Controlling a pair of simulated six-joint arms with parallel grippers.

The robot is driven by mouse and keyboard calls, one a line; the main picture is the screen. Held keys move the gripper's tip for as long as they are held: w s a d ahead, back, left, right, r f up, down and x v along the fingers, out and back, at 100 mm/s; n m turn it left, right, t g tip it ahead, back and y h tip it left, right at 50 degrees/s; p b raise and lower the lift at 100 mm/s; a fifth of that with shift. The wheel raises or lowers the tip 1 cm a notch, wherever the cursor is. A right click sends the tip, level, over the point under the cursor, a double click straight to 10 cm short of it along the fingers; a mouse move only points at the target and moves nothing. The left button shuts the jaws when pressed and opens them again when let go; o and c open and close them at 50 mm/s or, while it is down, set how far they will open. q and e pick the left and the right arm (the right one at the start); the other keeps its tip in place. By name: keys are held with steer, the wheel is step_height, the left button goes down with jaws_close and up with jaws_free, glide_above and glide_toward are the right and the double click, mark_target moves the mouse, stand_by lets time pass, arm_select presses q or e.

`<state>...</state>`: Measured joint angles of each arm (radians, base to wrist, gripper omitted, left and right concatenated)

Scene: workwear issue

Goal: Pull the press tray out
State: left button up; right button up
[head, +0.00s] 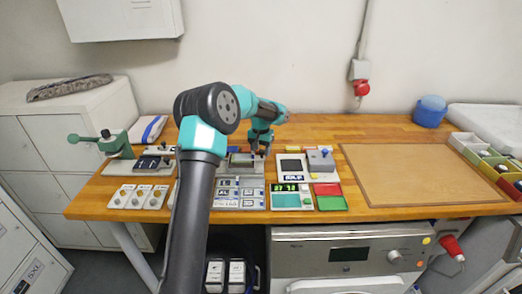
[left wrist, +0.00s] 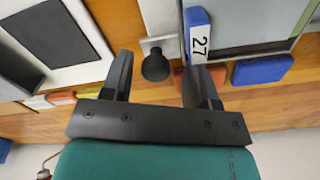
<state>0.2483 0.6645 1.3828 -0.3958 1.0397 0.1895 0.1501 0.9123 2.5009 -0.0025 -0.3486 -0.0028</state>
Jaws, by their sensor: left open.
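My left gripper (head: 260,150) reaches down over the back middle of the bench. In the left wrist view the left gripper (left wrist: 160,80) is open, with its two dark fingers apart. A round black knob (left wrist: 155,66) on a pale metal piece shows in the gap between the fingers, apart from both. Beside it is a blue block with a white "27" label (left wrist: 198,36) at the edge of a grey framed plate (left wrist: 250,22). The grey unit (head: 242,161) is partly hidden by my gripper. I cannot tell for sure which part is the press tray. My right gripper is not in view.
A green lever device (head: 115,146) is at the left. Trays with numbers (head: 239,192) lie in front. A bare brown board (head: 415,175) covers the right.

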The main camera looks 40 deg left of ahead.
arm_select(q)
step_height(320, 180, up, 17)
steer(key=shift+r, duration=0.2)
stand_by(0.7)
steer(key=shift+f, duration=0.1)
step_height(320, 180, down, 16)
stand_by(1.0)
stand_by(0.3)
step_height(320, 180, up, 14)
steer(key=shift+f, duration=0.2)
stand_by(0.5)
steer(key=shift+f, duration=0.15)
steer(key=shift+f, duration=7.25)
